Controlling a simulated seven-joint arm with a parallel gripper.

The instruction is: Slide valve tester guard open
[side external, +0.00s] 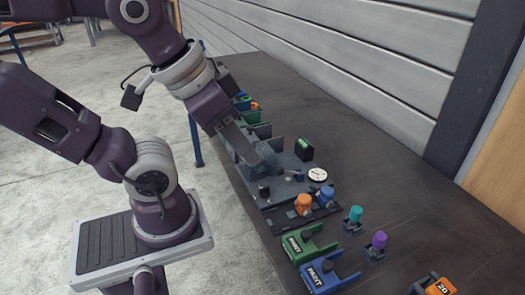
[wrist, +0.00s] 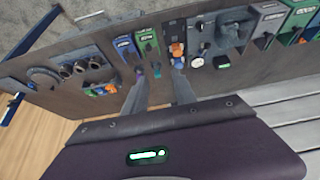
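The valve tester (side external: 292,188) is a dark grey unit on the bench. It has a round white gauge (side external: 317,174) and a small box with a green display (side external: 304,149). A greyish see-through block, perhaps the guard (side external: 266,158), shows at its left part; I cannot tell how far it is slid. My gripper (side external: 247,158) is over the tester's left side, close to this block; contact cannot be told. In the wrist view, my gripper (wrist: 160,80) has its two fingers apart, with nothing seen held between them. The gauge also shows in the wrist view (wrist: 197,62).
An orange valve (side external: 303,203) and a blue one (side external: 326,195) stand in front of the tester. Teal (side external: 355,214) and purple (side external: 378,240) plugs stand to the right. Green (side external: 308,243) and blue (side external: 328,272) PRINT holders are nearer.

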